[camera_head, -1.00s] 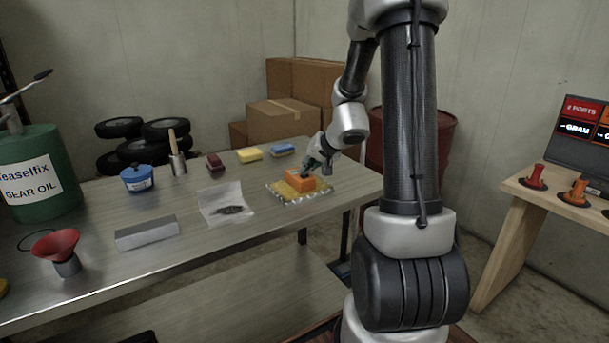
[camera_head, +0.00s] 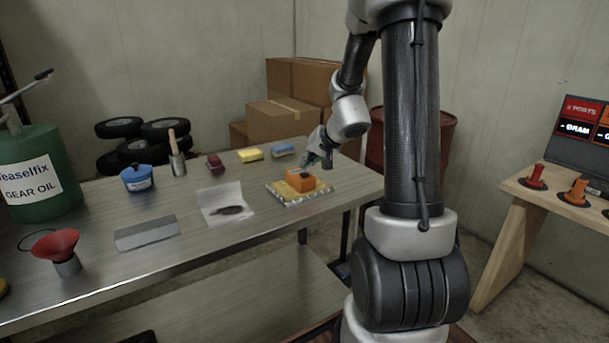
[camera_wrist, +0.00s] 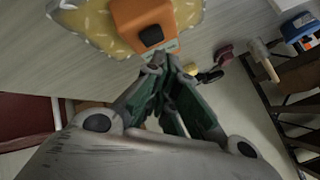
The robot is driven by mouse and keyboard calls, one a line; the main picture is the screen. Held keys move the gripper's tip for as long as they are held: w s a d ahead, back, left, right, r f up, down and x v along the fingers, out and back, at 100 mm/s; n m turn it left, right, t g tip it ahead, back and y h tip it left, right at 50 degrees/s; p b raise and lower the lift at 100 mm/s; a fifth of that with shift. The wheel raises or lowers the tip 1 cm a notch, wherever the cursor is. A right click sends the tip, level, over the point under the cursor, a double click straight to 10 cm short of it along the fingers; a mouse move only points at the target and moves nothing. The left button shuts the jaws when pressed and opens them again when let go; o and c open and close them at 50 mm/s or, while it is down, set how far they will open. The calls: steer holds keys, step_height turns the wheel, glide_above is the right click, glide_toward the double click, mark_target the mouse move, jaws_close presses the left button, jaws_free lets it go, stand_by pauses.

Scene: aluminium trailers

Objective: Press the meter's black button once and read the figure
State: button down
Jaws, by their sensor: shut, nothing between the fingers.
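The meter is an orange box (camera_head: 300,180) resting on a yellow patterned mat (camera_head: 284,197) near the right end of the metal table. In the wrist view the orange meter (camera_wrist: 136,18) shows its black button (camera_wrist: 151,35) and a small pale display strip (camera_wrist: 160,48) beside it; I cannot read a figure on it. My gripper (camera_head: 326,166) is shut and empty, behind and just right of the meter in the head view. In the wrist view the fingertips of my gripper (camera_wrist: 161,60) lie close to the display edge, apart from the button.
Boxes (camera_head: 284,116) and a red drum (camera_head: 440,150) stand behind.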

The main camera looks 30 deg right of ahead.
mark_target(307, 173)
steer(key=shift+r, duration=0.1)
steer(key=shift+r, duration=2.4)
